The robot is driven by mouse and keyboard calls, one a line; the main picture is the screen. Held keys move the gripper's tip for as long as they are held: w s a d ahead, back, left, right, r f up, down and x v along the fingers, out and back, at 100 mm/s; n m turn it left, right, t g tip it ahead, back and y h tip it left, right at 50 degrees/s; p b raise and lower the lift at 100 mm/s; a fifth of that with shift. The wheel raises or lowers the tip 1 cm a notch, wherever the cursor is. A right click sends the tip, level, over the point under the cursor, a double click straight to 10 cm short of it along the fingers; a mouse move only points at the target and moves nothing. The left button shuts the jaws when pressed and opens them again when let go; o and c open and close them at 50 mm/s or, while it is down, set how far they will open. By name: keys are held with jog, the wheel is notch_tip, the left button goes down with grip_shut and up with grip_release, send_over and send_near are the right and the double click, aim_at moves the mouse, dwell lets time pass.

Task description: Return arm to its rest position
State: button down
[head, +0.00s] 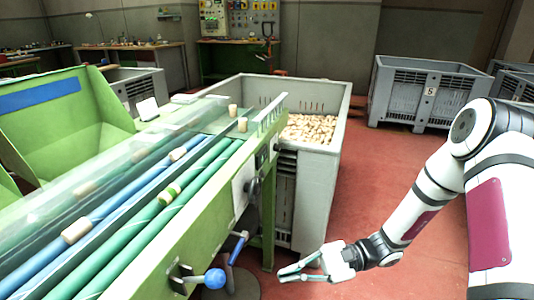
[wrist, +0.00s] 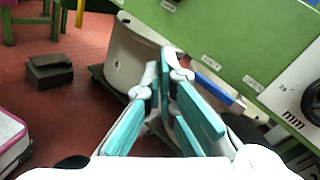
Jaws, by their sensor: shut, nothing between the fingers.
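My gripper (head: 302,268) is low beside the green machine (head: 222,195), over the red floor. Its teal-padded fingers are shut and empty, and they also show in the wrist view (wrist: 162,72). My white arm reaches in from the right side of the head view. Several cork stoppers, such as one on the blue rod (head: 76,230), lie on the machine's rollers. One stopper (head: 170,194) has a green band. A big grey bin (head: 318,190) behind the machine holds many corks (head: 310,128).
A blue-knobbed lever (head: 215,278) and a blue handle (head: 238,248) stick out from the machine close to my gripper. A dark block (wrist: 50,72) lies on the floor in the wrist view. Grey crates (head: 425,92) stand at the back right. Red floor (head: 385,175) between is clear.

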jog(key=s+d+r+n+g+h, duration=0.1)
jog(key=s+d+r+n+h, duration=0.2)
jog(key=s+r+n+h, duration=0.25)
jog(key=s+d+r+n+g+h, duration=0.1)
jog(key=s+d+r+n+h, duration=0.1)
jog(key=s+r+h, duration=0.55)
jog(key=s+d+r+n+t+h, duration=0.35)
jog(key=s+d+r+t, duration=0.25)
jog(key=s+d+r, duration=0.3)
notch_tip(320, 180, up, 21)
jog(key=s+t+p, duration=0.1)
jog(key=t+p, duration=0.3)
jog(key=p, duration=1.5)
jog(key=shift+f+m+p, duration=0.15)
jog(key=shift+m+p, duration=0.2)
jog(key=shift+m, duration=0.05)
jog(key=shift+s+d+h, duration=0.1)
jog(key=shift+h, duration=0.15)
